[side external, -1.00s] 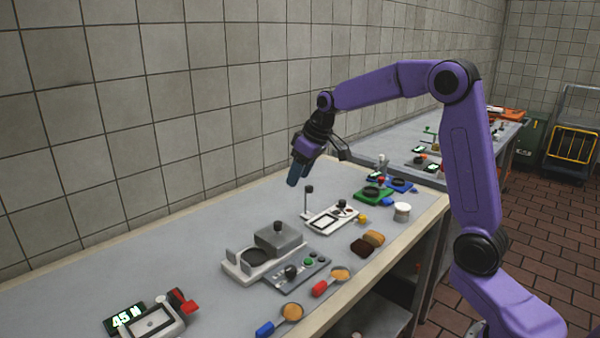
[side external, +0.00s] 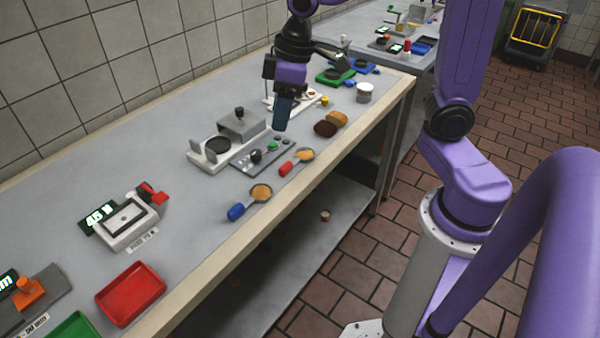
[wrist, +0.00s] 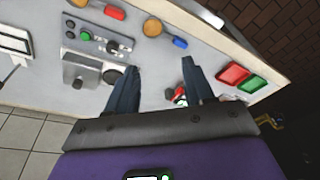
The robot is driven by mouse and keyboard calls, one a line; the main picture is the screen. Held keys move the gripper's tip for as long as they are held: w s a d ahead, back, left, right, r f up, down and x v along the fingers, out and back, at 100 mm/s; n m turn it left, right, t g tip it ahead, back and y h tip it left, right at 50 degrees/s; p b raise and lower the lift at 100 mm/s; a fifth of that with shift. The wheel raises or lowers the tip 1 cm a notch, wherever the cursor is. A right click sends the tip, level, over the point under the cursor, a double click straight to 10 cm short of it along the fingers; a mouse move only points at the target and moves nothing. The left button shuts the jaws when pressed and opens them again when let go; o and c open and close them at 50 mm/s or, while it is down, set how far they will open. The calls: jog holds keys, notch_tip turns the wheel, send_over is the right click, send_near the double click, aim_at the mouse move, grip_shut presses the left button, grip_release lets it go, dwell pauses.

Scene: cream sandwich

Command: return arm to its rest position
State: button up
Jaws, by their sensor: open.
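My gripper (side external: 283,112) hangs above the grey table (side external: 120,160) in the side external view, over the area near the control panel, with its fingers pointing down. In the wrist view my gripper (wrist: 160,85) shows two dark fingers spread apart with nothing between them. It holds nothing and appears clear of the tabletop. My purple arm comes down from the top of the side external view, where its upper part is cut off.
A white press device (side external: 212,150), a control panel (side external: 258,157), a red-handled spoon (side external: 296,162) and a blue-handled spoon (side external: 249,203) lie below. A scale (side external: 128,222) and red tray (side external: 130,293) stand front left. Brown and tan pieces (side external: 330,124) lie near the right edge.

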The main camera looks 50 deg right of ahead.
jog(key=s+d+f+n, duration=0.1)
jog(key=s+f+n, duration=0.1)
jog(key=s, duration=0.8)
jog(key=s+d+f+n+g+h, duration=0.1)
jog(key=s+f+n, duration=0.1)
jog(key=s, duration=0.8)
jog(key=shift+s+d+n, duration=0.15)
jog(key=shift+d+n, duration=0.15)
jog(key=shift+n, duration=0.2)
